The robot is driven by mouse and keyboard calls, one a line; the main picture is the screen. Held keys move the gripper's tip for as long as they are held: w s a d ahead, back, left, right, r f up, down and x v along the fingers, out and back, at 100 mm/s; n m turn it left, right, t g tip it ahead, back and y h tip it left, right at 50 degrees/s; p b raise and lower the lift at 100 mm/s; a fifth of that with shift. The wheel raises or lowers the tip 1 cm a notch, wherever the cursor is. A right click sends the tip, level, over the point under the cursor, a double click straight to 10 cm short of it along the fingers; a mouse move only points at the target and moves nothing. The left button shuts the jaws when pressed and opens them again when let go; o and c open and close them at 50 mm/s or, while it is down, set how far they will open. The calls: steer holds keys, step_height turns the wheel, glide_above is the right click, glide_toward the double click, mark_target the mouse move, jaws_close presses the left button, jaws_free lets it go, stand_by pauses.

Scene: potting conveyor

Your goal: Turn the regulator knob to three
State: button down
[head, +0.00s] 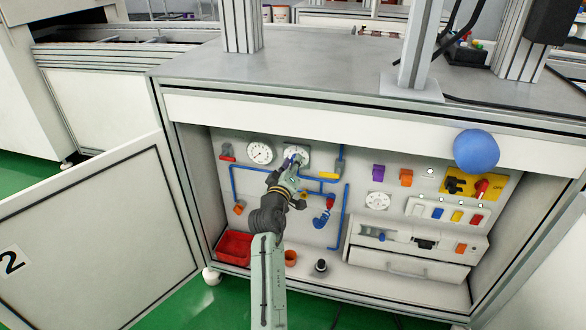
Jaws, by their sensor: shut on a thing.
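My gripper (296,163) is at the cabinet's back panel, shut on a small blue knob (297,157) that I take to be the regulator knob. The knob sits in front of a round white dial (303,151). My fingers and wrist cover much of the knob and the lower part of the dial. The dial's marks and the knob's pointer are too small and too hidden to read.
A white gauge (260,152) is left of the knob, with blue pipes (252,168) around it. Another white dial (377,201) is to the right. A red bin (233,248) stands on the cabinet floor. A blue ball (476,151) is at the upper right. The door (100,235) stands open.

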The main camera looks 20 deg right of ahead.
steer(key=shift+f+m, duration=0.1)
steer(key=shift+m, duration=0.3)
steer(key=c, duration=1.4)
jaws_free()
steer(key=shift+o, duration=0.2)
step_height(320, 180, up, 10)
